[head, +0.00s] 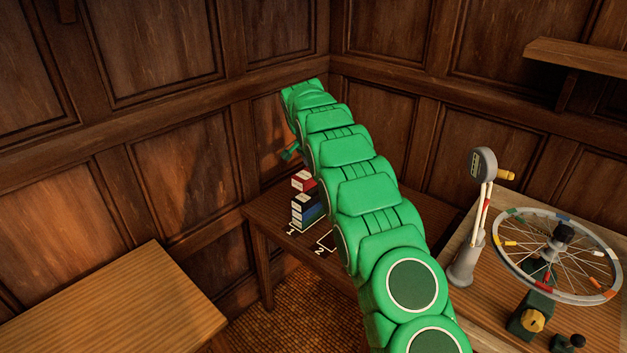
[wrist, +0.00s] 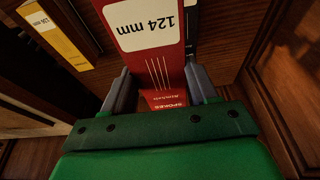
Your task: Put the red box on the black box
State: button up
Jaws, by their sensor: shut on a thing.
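The red box (wrist: 155,55), with a white "124 mm" label, is between the two fingers of my gripper (wrist: 158,80), which is shut on it. In the head view the red box (head: 306,184) is over a stack at mark 1. The black box (head: 299,202), with a white label, is at the top of that stack, right below the red box. I cannot tell whether the two touch. A dark strip, perhaps the black box, shows beside the red box in the wrist view. My arm hides most of the gripper in the head view.
A blue box (head: 314,212) and a green box (head: 303,224) are lower in the stack on the dark table (head: 267,217). A yellow box (wrist: 60,33) stands apart at upper left in the wrist view. A wheel stand (head: 555,255) fills the right bench.

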jog(key=shift+w+a+f, duration=0.1)
jog(key=shift+w+f, duration=0.9)
jog(key=shift+w, duration=0.15)
jog(key=shift+w+a+f, duration=0.1)
jog(key=shift+w+f, duration=0.4)
jog(key=shift+f, duration=0.15)
jog(key=shift+w+f, duration=0.45)
jog(key=shift+f, duration=0.2)
jog(key=shift+w+a+f, duration=0.1)
jog(key=shift+w+f, duration=0.05)
jog(key=shift+w, duration=0.2)
jog(key=shift+w+f, duration=0.3)
jog(key=shift+f, duration=0.1)
jog(key=shift+f, duration=0.1)
jog(key=shift+w+f, duration=0.15)
jog(key=shift+f, duration=0.15)
jog(key=shift+f, duration=1.4)
jog(key=shift+f, duration=0.15)
jog(key=o, duration=1.2)
